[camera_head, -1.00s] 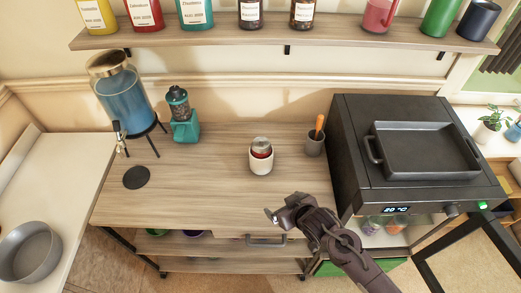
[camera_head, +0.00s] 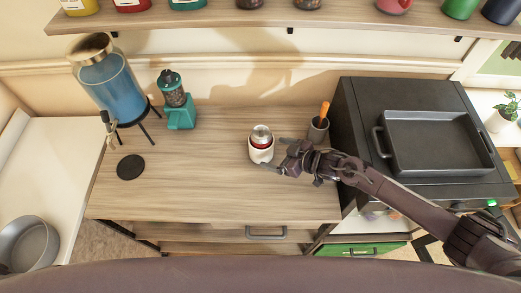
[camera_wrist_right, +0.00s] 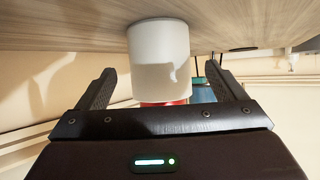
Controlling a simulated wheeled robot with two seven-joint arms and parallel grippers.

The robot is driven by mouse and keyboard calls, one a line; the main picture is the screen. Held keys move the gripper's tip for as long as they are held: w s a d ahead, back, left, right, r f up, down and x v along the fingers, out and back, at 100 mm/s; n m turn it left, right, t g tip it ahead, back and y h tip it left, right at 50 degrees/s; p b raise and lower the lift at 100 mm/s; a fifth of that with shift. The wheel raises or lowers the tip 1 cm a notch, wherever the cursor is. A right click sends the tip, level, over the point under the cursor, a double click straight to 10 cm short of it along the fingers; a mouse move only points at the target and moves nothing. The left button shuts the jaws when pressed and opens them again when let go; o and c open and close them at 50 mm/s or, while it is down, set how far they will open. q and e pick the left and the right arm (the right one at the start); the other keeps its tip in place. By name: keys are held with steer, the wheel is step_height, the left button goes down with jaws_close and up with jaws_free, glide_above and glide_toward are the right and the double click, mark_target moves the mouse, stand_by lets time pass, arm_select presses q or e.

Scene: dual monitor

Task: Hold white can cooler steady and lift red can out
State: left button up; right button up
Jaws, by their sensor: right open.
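The white can cooler (camera_head: 261,155) stands upright on the wooden table, with the red can (camera_head: 261,142) inside it; the can's silver top and a red band show above the rim. My right gripper (camera_head: 273,153) is open at the cooler's right side. In the right wrist view, the cooler (camera_wrist_right: 158,50) appears inverted between the two spread fingers (camera_wrist_right: 161,70), with gaps on both sides. A strip of the red can (camera_wrist_right: 165,102) shows past its rim. My left gripper is not in view.
A grey cup with an orange-handled tool (camera_head: 318,130) stands close behind my right gripper. A black oven with a pan (camera_head: 440,142) is at the right. A teal grinder (camera_head: 180,113), blue dispenser (camera_head: 112,90) and black coaster (camera_head: 131,167) are left. The table's middle left is clear.

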mark_target(272, 152)
steer(key=b+x, duration=0.3)
steer(key=x, duration=0.2)
steer(key=shift+w+a+f+b, duration=0.15)
steer(key=shift+f+b, duration=0.1)
steer(key=shift+b, duration=0.15)
steer(key=shift+w+a, duration=0.2)
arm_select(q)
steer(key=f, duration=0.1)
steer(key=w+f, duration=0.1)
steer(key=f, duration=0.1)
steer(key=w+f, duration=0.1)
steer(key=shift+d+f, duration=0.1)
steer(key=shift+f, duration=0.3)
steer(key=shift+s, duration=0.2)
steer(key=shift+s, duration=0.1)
arm_select(e)
steer(key=c, duration=0.7)
